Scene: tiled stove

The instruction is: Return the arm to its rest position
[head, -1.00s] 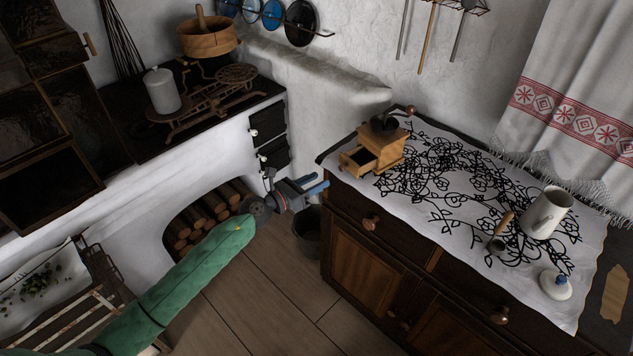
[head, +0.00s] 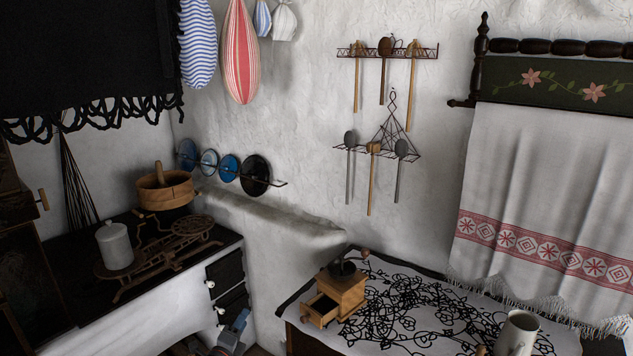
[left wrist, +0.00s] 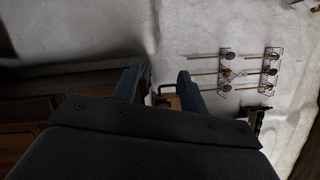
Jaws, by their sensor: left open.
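My left gripper (head: 238,322) shows at the bottom edge of the head view, with only its blue-grey fingers and a bit of the wrist in the picture. It is in front of the white stove's side, left of the cabinet with the coffee grinder. In the left wrist view my left gripper (left wrist: 160,84) has its two fingers apart with nothing held between them. The rest of the left arm is below the head view. My right gripper is in neither view.
The wooden coffee grinder (head: 342,293), its drawer open, and a white jug (head: 517,335) stand on the patterned cloth (head: 415,308). The stove top at left holds a scale (head: 170,248), a white canister (head: 115,246) and a wooden tub (head: 167,188). Ladles hang on wall racks.

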